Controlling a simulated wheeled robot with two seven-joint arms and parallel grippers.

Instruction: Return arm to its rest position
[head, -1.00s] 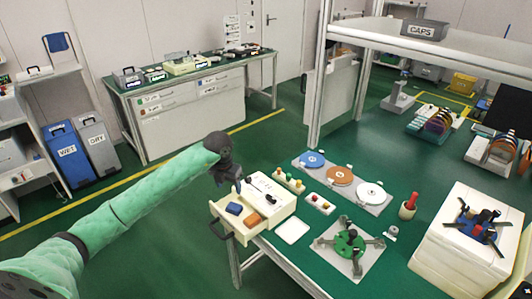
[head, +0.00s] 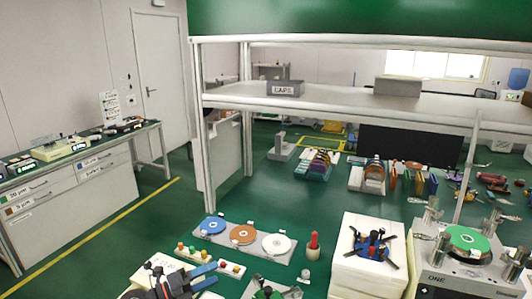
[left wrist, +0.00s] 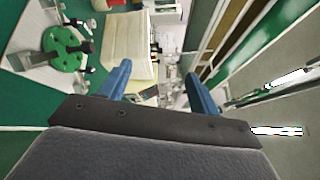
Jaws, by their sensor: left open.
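My left gripper (head: 208,276) shows at the bottom left of the head view, with two blue fingers spread apart. The rest of my left arm is cut off below the head view. My right gripper is not in view.
A plate with blue, orange and white discs (head: 241,234) lies just beyond my gripper. A red-handled tool (head: 314,243) stands to its right. A white block (head: 362,261) and a lapping machine (head: 468,257) stand further right. A shelf frame with a CAPS bin (head: 285,88) spans above.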

